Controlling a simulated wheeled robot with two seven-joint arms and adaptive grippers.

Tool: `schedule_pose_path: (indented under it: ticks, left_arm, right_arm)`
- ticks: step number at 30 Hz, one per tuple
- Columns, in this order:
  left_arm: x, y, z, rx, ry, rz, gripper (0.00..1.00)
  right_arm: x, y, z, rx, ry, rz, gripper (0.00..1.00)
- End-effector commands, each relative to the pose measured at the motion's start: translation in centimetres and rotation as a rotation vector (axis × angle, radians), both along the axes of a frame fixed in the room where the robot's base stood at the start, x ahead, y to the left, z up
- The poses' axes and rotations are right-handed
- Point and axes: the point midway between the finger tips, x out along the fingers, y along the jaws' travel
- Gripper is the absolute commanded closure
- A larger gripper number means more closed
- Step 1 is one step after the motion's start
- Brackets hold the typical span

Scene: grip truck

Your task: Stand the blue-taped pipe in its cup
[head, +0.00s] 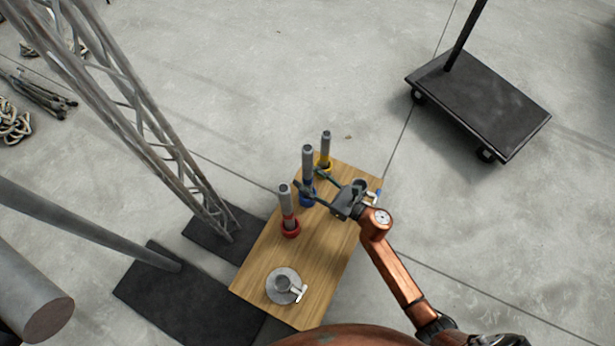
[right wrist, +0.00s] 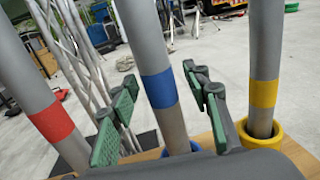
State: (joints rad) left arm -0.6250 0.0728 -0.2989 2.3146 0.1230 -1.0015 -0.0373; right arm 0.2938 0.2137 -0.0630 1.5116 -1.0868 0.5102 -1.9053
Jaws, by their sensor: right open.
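The blue-taped pipe (head: 307,160) stands upright in the blue cup (head: 306,199) on the wooden board, between the red-taped and yellow-taped pipes. My right gripper (head: 308,178) is open, with its fingers on either side of this pipe. In the right wrist view, the blue tape band (right wrist: 160,89) shows between the green finger pads, with gaps on both sides. Only a sliver of the blue cup (right wrist: 180,149) shows there; the gripper body hides the rest. My left gripper is not in view.
The red-taped pipe (head: 286,200) and yellow-taped pipe (head: 325,146) stand close by in their cups. A grey disc with a clamp (head: 283,287) lies on the board's (head: 325,258) near end. A lattice truss (head: 170,140) rises left; a black cart (head: 478,103) stands far right.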

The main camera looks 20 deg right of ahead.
Motion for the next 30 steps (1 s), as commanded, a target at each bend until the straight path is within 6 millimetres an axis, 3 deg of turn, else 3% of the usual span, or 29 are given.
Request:
schedule_pose_path:
  ticks: [8, 21, 30]
  left_arm:
    - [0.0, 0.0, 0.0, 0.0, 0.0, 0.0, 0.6]
    - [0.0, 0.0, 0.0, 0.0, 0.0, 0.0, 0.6]
    - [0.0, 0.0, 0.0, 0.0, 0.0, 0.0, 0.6]
  right_arm:
    - [-0.7, -0.5, -0.2, -0.001, 0.003, -0.001, 0.57]
    - [-7.5, -5.4, -0.1, -0.002, 0.002, -0.002, 0.57]
    - [-9.7, -7.0, 0.0, 0.0, 0.0, 0.0, 0.57]
